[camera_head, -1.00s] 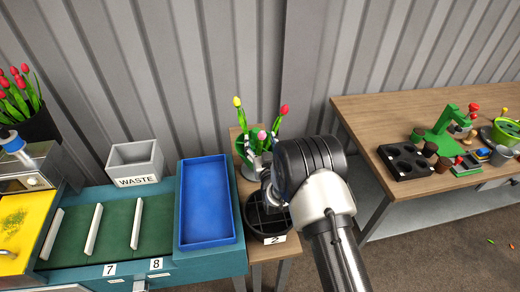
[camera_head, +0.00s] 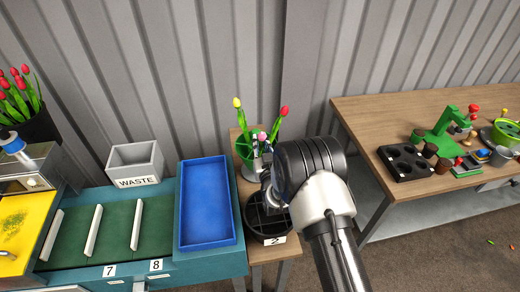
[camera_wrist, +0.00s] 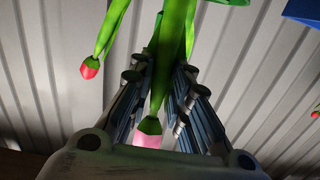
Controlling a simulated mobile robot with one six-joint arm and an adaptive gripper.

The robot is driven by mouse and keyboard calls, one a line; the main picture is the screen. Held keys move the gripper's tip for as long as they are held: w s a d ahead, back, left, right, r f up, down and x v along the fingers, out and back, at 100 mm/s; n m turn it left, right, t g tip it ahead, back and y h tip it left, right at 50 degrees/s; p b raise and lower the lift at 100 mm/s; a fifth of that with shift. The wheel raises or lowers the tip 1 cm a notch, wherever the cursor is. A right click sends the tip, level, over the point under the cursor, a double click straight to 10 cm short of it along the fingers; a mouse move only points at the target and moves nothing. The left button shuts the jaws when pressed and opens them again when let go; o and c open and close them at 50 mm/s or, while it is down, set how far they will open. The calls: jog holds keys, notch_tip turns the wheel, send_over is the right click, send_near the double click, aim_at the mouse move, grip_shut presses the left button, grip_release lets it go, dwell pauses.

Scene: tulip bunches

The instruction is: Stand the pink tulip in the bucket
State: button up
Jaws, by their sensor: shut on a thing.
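The pink tulip (camera_head: 262,136) stands upright among the flowers at the bucket, its bloom level with my fingers. In the wrist view its pink bloom (camera_wrist: 148,132) and green stem lie between my two fingers. My gripper (camera_head: 261,152) is shut on the pink tulip. The bucket (camera_head: 249,172) is grey with green at its top, partly hidden behind my gripper. A yellow tulip (camera_head: 237,102) and a red tulip (camera_head: 284,110) rise from it. The pink tulip's lower end is hidden, so I cannot tell whether it touches the bucket's bottom.
A black round pot (camera_head: 250,222) labelled 2 stands in front of the bucket, partly under my arm. A blue tray (camera_head: 205,200) and a grey WASTE box (camera_head: 135,163) are to the left. A wooden bench (camera_head: 375,115) with a black pot tray (camera_head: 405,160) is at right.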

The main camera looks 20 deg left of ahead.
aim_at(263, 137)
jog(key=shift+s+d+r+p, duration=0.3)
jog(key=shift+r+p, duration=0.3)
jog(key=shift+r, duration=0.5)
jog(key=shift+s+d+r+p, duration=0.15)
jog(key=shift+s+r+p, duration=0.35)
jog(key=shift+r, duration=0.55)
jog(key=shift+s+d+r+p, duration=0.25)
jog(key=shift+r+p, duration=0.45)
jog(key=shift+r, duration=0.4)
notch_tip(263, 137, up, 8)
jog(key=p, duration=0.3)
jog(key=shift+s+d, duration=0.3)
jog(key=shift+s, duration=0.15)
